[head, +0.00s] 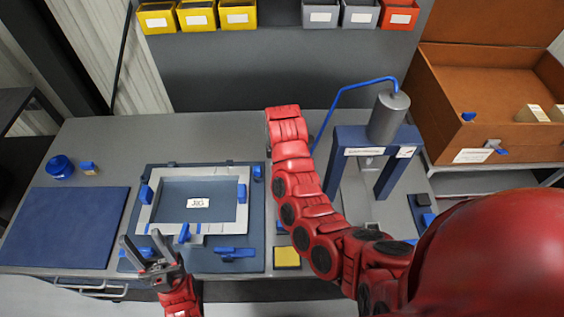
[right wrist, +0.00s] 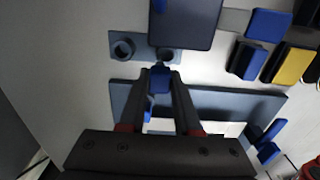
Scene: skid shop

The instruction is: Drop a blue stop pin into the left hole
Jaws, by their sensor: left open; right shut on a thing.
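In the right wrist view my right gripper (right wrist: 160,78) is shut on a blue stop pin (right wrist: 160,76), held between its fingertips. Beyond it is a blue-grey strip (right wrist: 143,41) with two round holes. The left hole (right wrist: 123,49) is in clear view, to the left of the pin. The other hole (right wrist: 168,55) is just behind the pin and partly hidden by it. I cannot tell the gap between pin and strip. In the head view my left gripper (head: 144,243) is open and empty at the jig's front left. My right gripper cannot be made out there.
The pale jig frame (head: 147,214), with several blue clamps, sits on a blue-grey board. A blue mat (head: 65,227) lies left of it. My right arm crosses the bench beside the blue press (head: 350,140). A yellow pad (head: 287,257) lies near the front edge.

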